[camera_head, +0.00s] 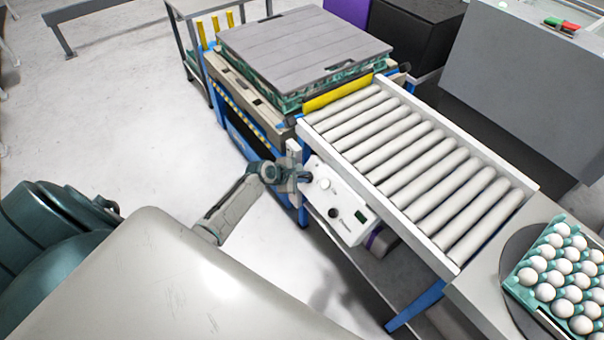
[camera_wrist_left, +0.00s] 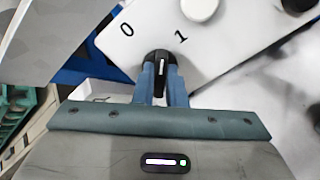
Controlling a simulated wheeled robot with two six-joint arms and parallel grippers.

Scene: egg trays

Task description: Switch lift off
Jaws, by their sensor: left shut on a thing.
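The lift's white control panel (camera_head: 345,205) is mounted on the side of the roller conveyor. It carries a white button, a black knob and a small dark display. In the left wrist view the panel (camera_wrist_left: 215,55) shows the marks 0 and 1 above a black rotary switch (camera_wrist_left: 160,68) with a white line on it. My left gripper (camera_head: 303,176) is at the panel's left end. In the wrist view its two blue-grey fingers (camera_wrist_left: 161,88) are shut on the switch, one on each side. The white line stands nearly upright in that view. My right gripper is not in view.
The lift (camera_head: 255,110) carries a stack topped by a grey board (camera_head: 305,45). The roller conveyor (camera_head: 420,150) runs to the lower right, towards a tray of white eggs (camera_head: 562,280). A grey cabinet (camera_head: 510,75) stands behind. The floor at left (camera_head: 110,110) is clear.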

